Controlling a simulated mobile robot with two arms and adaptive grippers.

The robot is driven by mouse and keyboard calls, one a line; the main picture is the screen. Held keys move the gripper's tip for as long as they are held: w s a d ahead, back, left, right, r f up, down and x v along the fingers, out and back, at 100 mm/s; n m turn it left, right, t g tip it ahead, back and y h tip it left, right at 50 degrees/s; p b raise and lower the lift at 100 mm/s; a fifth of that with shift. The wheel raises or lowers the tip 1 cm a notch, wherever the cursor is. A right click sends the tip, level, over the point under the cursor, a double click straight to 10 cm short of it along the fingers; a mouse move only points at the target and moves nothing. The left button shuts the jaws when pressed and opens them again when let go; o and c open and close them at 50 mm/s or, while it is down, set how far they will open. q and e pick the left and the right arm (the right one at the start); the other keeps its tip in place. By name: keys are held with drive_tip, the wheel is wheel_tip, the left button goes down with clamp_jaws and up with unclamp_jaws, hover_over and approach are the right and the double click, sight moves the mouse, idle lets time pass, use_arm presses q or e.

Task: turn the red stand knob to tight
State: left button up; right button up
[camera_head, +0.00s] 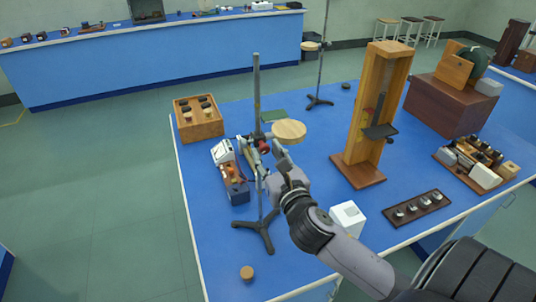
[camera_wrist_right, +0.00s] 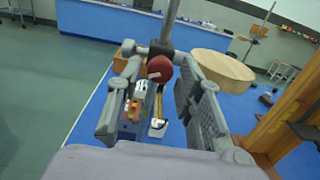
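The red stand knob (camera_wrist_right: 160,67) sits on a clamp on the upright grey rod of the stand (camera_head: 256,90). In the head view the red knob (camera_head: 264,148) shows small beside the rod. My right gripper (camera_head: 274,150) is close to it, coming from the lower right. In the right wrist view my right gripper (camera_wrist_right: 156,58) is open, with the knob between its spread fingertips. The right finger looks nearer the knob; I cannot tell whether it touches. The stand's dark tripod base (camera_head: 257,236) is on the blue bench. My left gripper is not in view.
A round wooden disc (camera_head: 289,131) is just right of the knob. A tall wooden frame (camera_head: 374,115) stands further right. A white cube (camera_head: 347,216) is near my forearm. The bench's front left is mostly clear.

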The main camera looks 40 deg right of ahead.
clamp_jaws()
drive_tip(key=shift+m, duration=0.3)
drive_tip(key=m+p, duration=0.1)
drive_tip(key=m, duration=0.2)
drive_tip(key=m+p, duration=0.1)
drive_tip(key=m, duration=0.4)
drive_tip(key=shift+m, duration=0.3)
drive_tip(key=m+p, duration=0.1)
drive_tip(key=m, duration=0.5)
drive_tip(key=m+p, duration=0.1)
drive_tip(key=m, duration=0.4)
drive_tip(key=shift+a+m, duration=0.1)
drive_tip(key=shift+m, duration=0.3)
idle(0.4)
